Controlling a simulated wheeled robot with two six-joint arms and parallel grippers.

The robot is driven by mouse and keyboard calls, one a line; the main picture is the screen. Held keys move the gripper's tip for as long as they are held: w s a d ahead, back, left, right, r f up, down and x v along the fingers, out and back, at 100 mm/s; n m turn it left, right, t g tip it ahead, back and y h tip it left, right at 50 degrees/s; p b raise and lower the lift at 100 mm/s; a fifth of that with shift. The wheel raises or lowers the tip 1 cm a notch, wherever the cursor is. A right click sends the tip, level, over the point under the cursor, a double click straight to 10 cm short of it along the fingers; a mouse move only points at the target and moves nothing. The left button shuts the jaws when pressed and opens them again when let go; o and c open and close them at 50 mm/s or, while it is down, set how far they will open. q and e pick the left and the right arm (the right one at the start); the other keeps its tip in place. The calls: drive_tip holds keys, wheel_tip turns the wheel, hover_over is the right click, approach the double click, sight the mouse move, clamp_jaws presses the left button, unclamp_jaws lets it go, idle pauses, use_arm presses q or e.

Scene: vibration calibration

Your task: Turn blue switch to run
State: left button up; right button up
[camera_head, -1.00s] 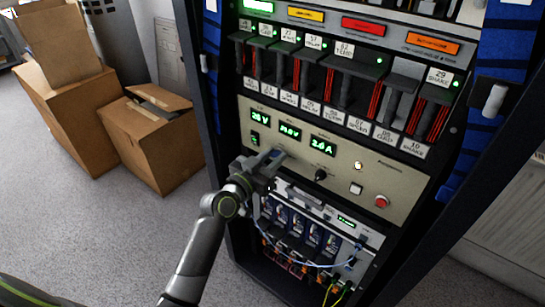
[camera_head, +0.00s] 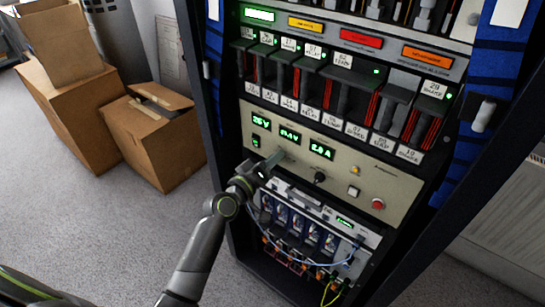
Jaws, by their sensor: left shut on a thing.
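My left gripper (camera_head: 268,167) is at the lower left of the beige control panel (camera_head: 330,158) in the rack. It is shut at the panel face, below the green number displays (camera_head: 289,135). The blue switch lies between its fingers and is almost wholly hidden by them, so I cannot read its position or its label. My right gripper is not in view.
A black knob (camera_head: 319,177), a white button (camera_head: 353,191) and a red button (camera_head: 378,204) sit right of the gripper. Below are modules with blue cables (camera_head: 310,262). Cardboard boxes (camera_head: 155,140) stand on the floor at left.

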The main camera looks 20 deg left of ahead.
use_arm(q)
drive_tip(key=n+p, duration=0.2)
drive_tip(key=n, duration=0.5)
drive_tip(key=shift+a+f+n, duration=0.1)
drive_tip(key=shift+n, duration=0.2)
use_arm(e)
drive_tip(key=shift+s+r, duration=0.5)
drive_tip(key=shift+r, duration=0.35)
use_arm(q)
drive_tip(key=o, duration=1)
drive_tip(key=shift+s, duration=0.1)
